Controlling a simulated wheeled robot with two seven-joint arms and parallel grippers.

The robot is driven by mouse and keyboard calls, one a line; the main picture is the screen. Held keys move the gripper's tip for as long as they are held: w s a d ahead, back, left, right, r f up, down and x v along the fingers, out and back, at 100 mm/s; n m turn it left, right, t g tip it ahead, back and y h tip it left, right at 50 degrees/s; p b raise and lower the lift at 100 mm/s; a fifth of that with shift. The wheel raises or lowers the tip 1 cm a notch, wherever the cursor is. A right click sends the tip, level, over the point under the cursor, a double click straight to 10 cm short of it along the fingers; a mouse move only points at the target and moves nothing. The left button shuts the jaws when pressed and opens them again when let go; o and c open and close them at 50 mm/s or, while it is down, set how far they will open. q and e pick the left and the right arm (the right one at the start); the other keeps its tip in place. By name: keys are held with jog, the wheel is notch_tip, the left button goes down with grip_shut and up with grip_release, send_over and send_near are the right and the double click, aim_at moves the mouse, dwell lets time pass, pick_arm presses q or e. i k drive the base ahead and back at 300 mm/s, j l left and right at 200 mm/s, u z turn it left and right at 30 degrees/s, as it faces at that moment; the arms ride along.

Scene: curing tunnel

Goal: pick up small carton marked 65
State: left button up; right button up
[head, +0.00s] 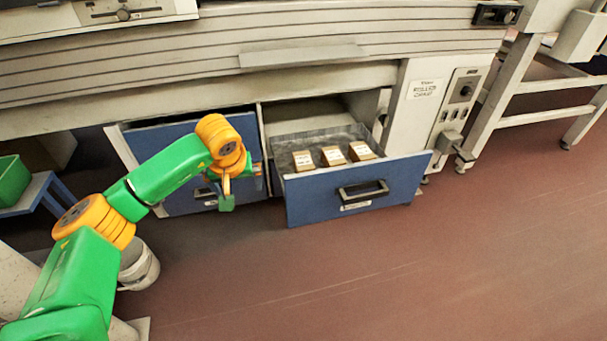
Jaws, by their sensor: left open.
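Three small brown cartons with white labels stand in a row inside an open blue drawer (310,207): a left carton (303,161), a middle carton (333,156) and a right carton (361,151). The labels are too small to read, so I cannot tell which is marked 65. My left gripper (227,197) is open and empty, to the left of the open drawer and apart from the cartons. It points downward in front of a blue drawer front. My right gripper is not in view.
The open drawer's front panel, with its black handle (363,190), stands out over the red-brown floor. A blue drawer front (160,137) is behind my left arm. A control panel (460,95) is at right, a green bin (12,183) at far left.

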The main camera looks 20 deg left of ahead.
aim_at(302, 162)
jog(key=i+l, duration=0.2)
jog(key=i, duration=0.3)
jog(key=i+l, duration=0.15)
jog(key=i, duration=0.3)
